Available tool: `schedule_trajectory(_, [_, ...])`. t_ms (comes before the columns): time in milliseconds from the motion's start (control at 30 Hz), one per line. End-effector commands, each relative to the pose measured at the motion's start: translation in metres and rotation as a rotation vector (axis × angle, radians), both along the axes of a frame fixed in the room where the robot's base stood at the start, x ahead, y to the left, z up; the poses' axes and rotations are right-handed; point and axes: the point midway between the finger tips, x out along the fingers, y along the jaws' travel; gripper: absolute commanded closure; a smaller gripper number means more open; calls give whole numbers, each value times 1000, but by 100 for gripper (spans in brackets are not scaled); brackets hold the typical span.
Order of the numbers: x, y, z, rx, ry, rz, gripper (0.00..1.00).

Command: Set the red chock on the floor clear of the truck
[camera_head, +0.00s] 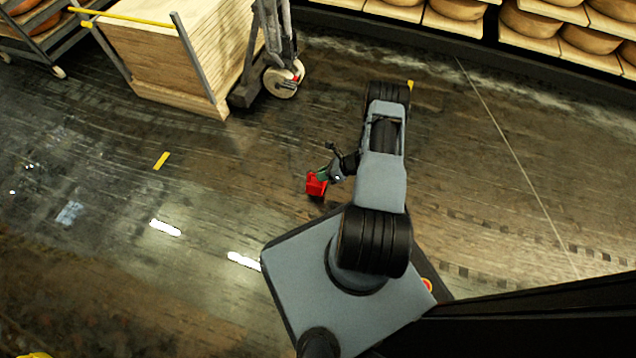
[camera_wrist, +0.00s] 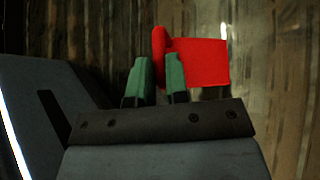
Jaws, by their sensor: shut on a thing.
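The red chock (camera_head: 315,186) is at the tip of my arm, over the wet dark floor left of my arm. My gripper (camera_head: 325,174) is shut on it. In the wrist view the green fingers of my gripper (camera_wrist: 157,82) close around the upright left part of the red chock (camera_wrist: 202,62), and its block-shaped body sticks out to the right. I cannot tell whether the chock touches the floor. The truck (camera_head: 282,80), grey with a pale wheel, stands at the top beside stacked boards, well apart from the chock.
The stack of wooden boards (camera_head: 165,65) stands in a metal frame at the upper left, with a dark rack (camera_head: 45,45) beyond it. Cheese shelves (camera_head: 455,22) line the back. A yellow floor mark (camera_head: 161,161) lies to the left. The floor around the chock is open.

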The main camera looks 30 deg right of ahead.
Motion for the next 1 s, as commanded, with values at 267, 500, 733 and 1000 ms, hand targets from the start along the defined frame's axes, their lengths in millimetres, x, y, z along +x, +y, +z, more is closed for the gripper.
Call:
schedule_trajectory(267, [4,8,-10,0,-1,0,100])
schedule_trajectory(500, [6,13,-40,1,0,-1,100])
schedule_trajectory(733, [8,10,-49,-8,-3,-9,100])
schedule_trajectory(1000, [8,9,-50,-8,-3,-9,65])
